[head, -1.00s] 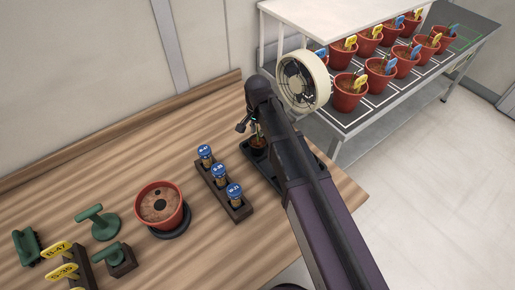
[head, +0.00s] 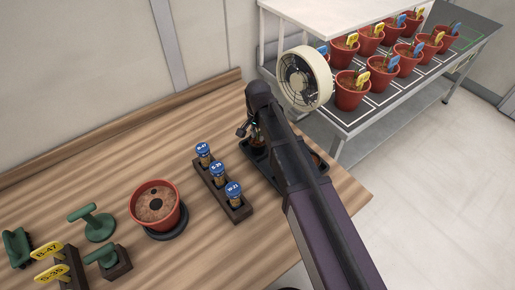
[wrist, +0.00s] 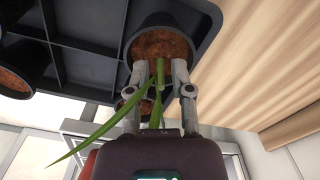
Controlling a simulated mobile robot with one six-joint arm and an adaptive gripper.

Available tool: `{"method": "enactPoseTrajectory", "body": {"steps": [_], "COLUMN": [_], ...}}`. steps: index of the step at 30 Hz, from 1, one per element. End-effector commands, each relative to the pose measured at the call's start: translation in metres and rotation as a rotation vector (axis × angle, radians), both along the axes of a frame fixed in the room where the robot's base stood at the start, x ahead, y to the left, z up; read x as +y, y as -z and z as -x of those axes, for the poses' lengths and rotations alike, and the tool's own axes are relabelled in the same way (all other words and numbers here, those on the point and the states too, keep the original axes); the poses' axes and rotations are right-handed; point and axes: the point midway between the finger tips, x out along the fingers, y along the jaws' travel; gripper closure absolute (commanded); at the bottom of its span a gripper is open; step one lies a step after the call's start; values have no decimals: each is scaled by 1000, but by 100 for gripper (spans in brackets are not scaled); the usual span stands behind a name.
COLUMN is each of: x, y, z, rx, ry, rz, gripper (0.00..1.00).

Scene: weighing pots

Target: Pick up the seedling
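The seedling (wrist: 159,95) has long green leaves and a short stem in a small black pot of brown soil (wrist: 160,44), seen in the wrist view. The pot sits in a black tray (wrist: 95,60), which also shows in the head view (head: 285,185), partly behind my arm. My gripper (wrist: 162,68) has one finger on each side of the stem, just above the soil. A gap shows between the fingers and the stem, so it is open around it. In the head view my gripper (head: 252,132) is over the tray and the seedling is mostly hidden.
A red pot of soil with a hole (head: 156,205) stands on a dark saucer. Green tools (head: 92,223) and yellow tags (head: 50,262) are at left. A fan (head: 304,78) stands behind my arm.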

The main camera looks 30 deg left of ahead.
Motion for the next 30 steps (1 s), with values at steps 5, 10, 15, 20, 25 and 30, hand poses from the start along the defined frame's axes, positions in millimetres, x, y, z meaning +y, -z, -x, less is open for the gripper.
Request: {"method": "enactPoseTrajectory", "body": {"steps": [5, 10, 15, 20, 25, 30], "x": [0, 0, 1, 1, 1, 1], "y": [14, 16, 16, 16, 16, 16], "z": [0, 0, 1, 1, 1, 1], "rx": [0, 0, 0, 0, 0, 0], "ry": [0, 0, -1, -1, -1, -1], "rz": [0, 0, 0, 0, 0, 0], "gripper": [71, 71, 71, 71, 71, 100]}}
